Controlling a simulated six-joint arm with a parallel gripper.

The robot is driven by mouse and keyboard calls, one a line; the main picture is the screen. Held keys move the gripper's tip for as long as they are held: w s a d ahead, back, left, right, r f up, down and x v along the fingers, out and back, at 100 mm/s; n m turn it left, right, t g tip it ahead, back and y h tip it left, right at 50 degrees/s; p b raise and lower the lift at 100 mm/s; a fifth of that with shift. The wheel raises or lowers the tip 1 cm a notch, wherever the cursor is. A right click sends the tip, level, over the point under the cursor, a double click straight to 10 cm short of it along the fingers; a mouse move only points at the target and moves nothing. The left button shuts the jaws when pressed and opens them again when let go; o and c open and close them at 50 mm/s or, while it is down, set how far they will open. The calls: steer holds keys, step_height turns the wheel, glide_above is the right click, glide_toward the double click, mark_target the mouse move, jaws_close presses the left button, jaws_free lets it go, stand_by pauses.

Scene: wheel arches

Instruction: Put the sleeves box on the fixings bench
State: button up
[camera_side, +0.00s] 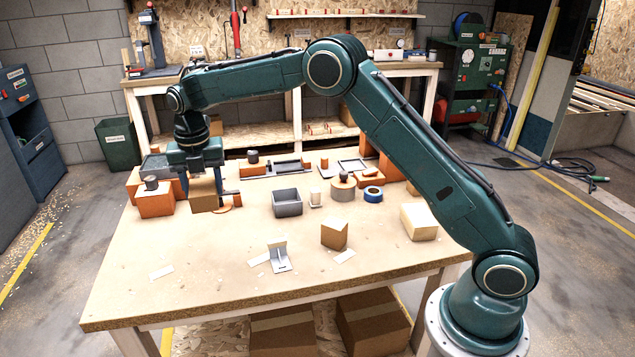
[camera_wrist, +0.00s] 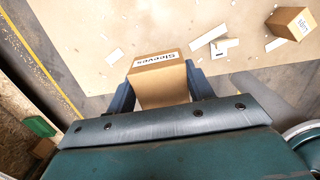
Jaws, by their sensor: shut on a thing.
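The sleeves box (camera_wrist: 160,70) is a small brown cardboard box with a white label reading "Sleeves". My gripper (camera_wrist: 160,90) is shut on it, one finger at each side in the wrist view. In the side view the box (camera_side: 203,197) hangs under my gripper (camera_side: 206,190) at the left end of the wooden table (camera_side: 200,270). I cannot tell whether its underside touches the tabletop. No readable sign shows which bench is the fixings bench; a second bench (camera_side: 410,70) stands along the back wall.
Orange blocks (camera_side: 155,203) stand close left of the held box. A grey bin (camera_side: 287,203), blue tape (camera_side: 373,194), a metal bracket (camera_side: 278,257) and another cardboard box (camera_side: 334,235) are on the table. The table's front left is mostly clear.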

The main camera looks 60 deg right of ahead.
steer(key=w+d+f+m+t+h, duration=0.2)
steer(key=w+d+f+t+h, duration=0.2)
steer(key=w+d+t+h, duration=0.4)
step_height(320, 180, up, 7)
steer(key=d+n+t+h, duration=0.1)
steer(key=t+h, duration=0.3)
steer(key=shift+d+n, duration=0.35)
steer(key=shift+n, duration=0.05)
steer(key=shift+f, duration=0.15)
glide_above(223, 229)
step_height(223, 229, down, 16)
steer(key=shift+f, duration=0.1)
stand_by(0.6)
steer(key=shift+f, duration=1.85)
steer(key=shift+f, duration=0.1)
